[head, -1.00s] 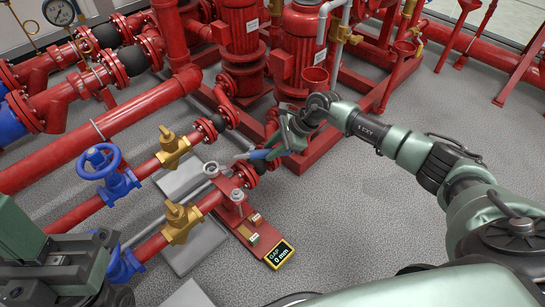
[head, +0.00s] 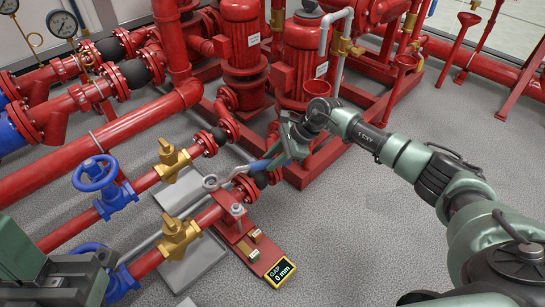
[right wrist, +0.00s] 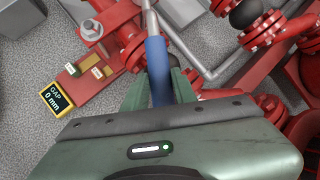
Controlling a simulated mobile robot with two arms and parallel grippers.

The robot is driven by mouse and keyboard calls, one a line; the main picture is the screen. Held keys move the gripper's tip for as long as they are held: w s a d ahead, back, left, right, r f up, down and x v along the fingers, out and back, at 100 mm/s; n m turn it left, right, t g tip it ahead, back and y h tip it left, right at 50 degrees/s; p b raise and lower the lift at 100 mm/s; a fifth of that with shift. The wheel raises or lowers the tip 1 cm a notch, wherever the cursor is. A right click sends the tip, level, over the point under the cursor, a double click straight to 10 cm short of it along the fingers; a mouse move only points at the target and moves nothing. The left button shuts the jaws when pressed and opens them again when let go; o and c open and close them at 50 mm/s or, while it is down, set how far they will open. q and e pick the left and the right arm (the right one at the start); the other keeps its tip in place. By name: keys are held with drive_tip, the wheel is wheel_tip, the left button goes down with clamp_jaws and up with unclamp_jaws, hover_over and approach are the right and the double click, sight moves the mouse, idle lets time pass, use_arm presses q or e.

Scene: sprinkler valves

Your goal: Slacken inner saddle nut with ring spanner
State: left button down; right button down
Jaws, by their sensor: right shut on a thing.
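My right gripper (head: 289,146) is shut on the blue handle (right wrist: 157,68) of the ring spanner, between its two green fingers. The ring end is outside the wrist view. Part of my left arm shows at the lower left; its fingers are not clear.
A gauge (head: 280,271) reading "GAP 0 mm" sits at the plate's near end. Brass valves (head: 180,235) and blue handwheels (head: 95,173) crowd the left. Red pumps (head: 305,60) stand behind. Grey floor (head: 370,245) is open at the right.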

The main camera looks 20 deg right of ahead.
drive_tip(key=shift+s+a+r+p, duration=0.1)
drive_tip(key=shift+s+r+p, duration=0.15)
drive_tip(key=shift+p, duration=0.15)
drive_tip(key=shift+f, duration=0.15)
drive_tip(key=shift+r+p, duration=1.1)
drive_tip(key=shift+r, duration=0.4)
drive_tip(key=c, duration=1.7)
unclamp_jaws()
drive_tip(key=shift+f, duration=0.1)
drive_tip(key=shift+c, duration=0.2)
clamp_jaws()
